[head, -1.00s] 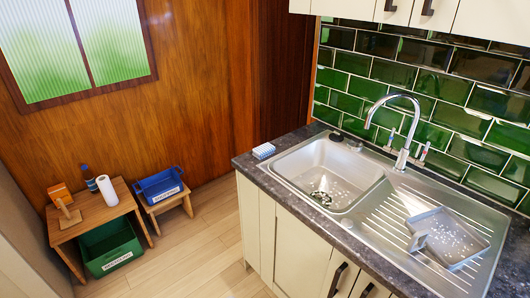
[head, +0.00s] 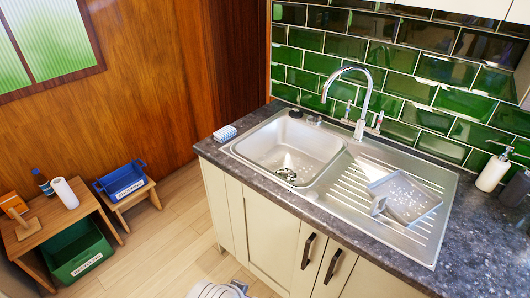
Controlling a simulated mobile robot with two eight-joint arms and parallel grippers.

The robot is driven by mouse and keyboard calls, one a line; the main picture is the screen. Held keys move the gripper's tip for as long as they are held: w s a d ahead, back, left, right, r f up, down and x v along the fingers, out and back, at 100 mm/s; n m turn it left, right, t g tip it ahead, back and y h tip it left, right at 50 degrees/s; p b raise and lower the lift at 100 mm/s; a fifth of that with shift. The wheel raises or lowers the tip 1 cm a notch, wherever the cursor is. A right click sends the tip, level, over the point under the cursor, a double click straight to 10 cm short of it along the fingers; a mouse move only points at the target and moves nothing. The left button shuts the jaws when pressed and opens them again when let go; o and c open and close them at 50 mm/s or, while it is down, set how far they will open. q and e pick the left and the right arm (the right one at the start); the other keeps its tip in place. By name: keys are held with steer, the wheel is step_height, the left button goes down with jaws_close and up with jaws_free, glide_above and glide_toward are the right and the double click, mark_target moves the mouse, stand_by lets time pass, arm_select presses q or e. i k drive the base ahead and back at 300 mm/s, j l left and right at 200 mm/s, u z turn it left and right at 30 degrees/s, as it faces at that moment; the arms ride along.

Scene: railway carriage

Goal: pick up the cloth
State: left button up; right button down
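A small blue-and-white item (head: 224,132) lies on the dark worktop at the left corner of the sink. It looks like a folded cloth or a sponge; it is too small to tell which. A pale grey-and-white striped shape (head: 217,290) shows at the bottom edge, cut off by the frame; I cannot tell whether it is a cloth or part of me. Neither of my grippers can be made out.
The steel sink (head: 264,150) has a tall tap (head: 366,95). A grey dustpan-like tray (head: 408,198) lies on the drainer. Soap bottles (head: 493,172) stand at right. A wooden table (head: 42,226), green crate (head: 78,255) and blue crate (head: 122,180) are at left. Floor between is clear.

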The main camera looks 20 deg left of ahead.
mark_target(221, 136)
steer(key=i+j+z, duration=0.2)
steer(key=j+z, duration=0.2)
steer(key=j, duration=1)
steer(key=j+z, duration=0.45)
steer(key=j, duration=0.95)
steer(key=i+j+z, duration=0.15)
steer(key=i+j, duration=0.2)
steer(key=j, duration=0.15)
